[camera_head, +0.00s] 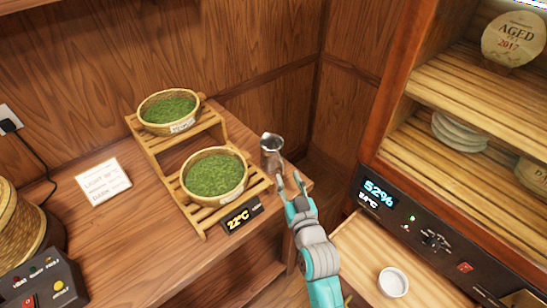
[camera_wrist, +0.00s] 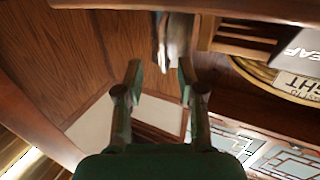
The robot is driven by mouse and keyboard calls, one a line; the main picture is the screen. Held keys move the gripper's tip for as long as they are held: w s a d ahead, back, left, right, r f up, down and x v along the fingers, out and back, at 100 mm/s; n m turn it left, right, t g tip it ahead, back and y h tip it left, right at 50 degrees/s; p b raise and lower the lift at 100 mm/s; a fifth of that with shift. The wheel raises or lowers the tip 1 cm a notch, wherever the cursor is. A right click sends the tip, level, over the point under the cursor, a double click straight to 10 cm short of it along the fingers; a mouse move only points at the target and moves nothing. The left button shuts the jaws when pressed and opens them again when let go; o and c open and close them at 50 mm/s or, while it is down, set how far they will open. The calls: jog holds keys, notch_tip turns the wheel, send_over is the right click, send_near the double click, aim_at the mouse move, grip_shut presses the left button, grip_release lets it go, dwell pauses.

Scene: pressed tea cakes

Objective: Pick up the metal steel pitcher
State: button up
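The metal steel pitcher (camera_head: 271,153) stands upright near the right corner of the wooden counter, beside the slatted stand. In the wrist view the pitcher (camera_wrist: 176,42) shows at the top, beyond my fingertips, a little right of the middle of the gap and partly cut off by the frame edge. My gripper (camera_head: 290,180) is in front of the pitcher in the head view. Its two fingers (camera_wrist: 161,75) are spread apart with nothing between them. Whether a fingertip touches the pitcher is hard to tell.
A two-step slatted stand (camera_head: 155,154) holds two baskets of green tea, the upper basket (camera_head: 142,117) and lower basket (camera_head: 184,186). A temperature display (camera_head: 241,217) sits at its front. A cabinet (camera_head: 372,152) and open drawer (camera_head: 350,247) with a white cup (camera_head: 393,282) are right.

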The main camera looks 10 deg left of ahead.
aim_at(282, 173)
jog(key=shift+x, duration=2.65)
jog(key=shift+s+a, duration=0.1)
jog(key=shift+a, duration=0.1)
grip_shut()
jog(key=shift+r, duration=0.1)
